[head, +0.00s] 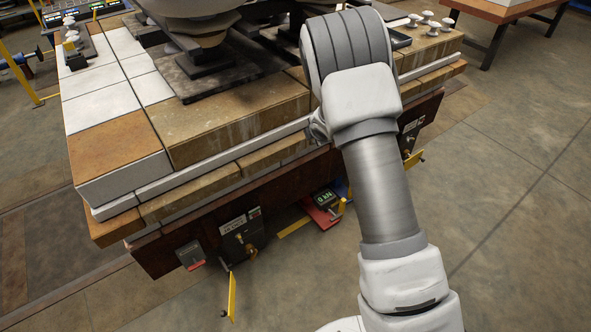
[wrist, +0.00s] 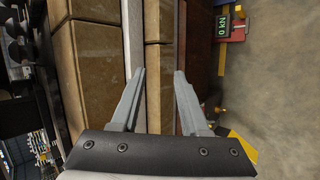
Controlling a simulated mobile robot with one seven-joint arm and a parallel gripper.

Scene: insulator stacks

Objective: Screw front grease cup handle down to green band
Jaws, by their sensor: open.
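My gripper (wrist: 160,72) shows in the wrist view with its two grey fingers apart and nothing between them. Beyond the fingers are stone slabs and a pale strip of the stack's side. In the head view my arm hides the gripper. I cannot tell for sure which fitting is the front grease cup. A brass fitting (head: 248,248) sits on the dark red-brown beam below the slabs, near a hanging yellow bar (head: 232,296). A small brass part (wrist: 217,110) also shows right of the fingers in the wrist view. No green band can be made out.
The brown beam (head: 168,258) runs under the stone slabs (head: 235,122). A red unit with a green-digit display (head: 324,198) is below it; the display (wrist: 223,25) reads 0 kN in the wrist view. Dark machinery (head: 215,70) stands on top. The floor in front is open.

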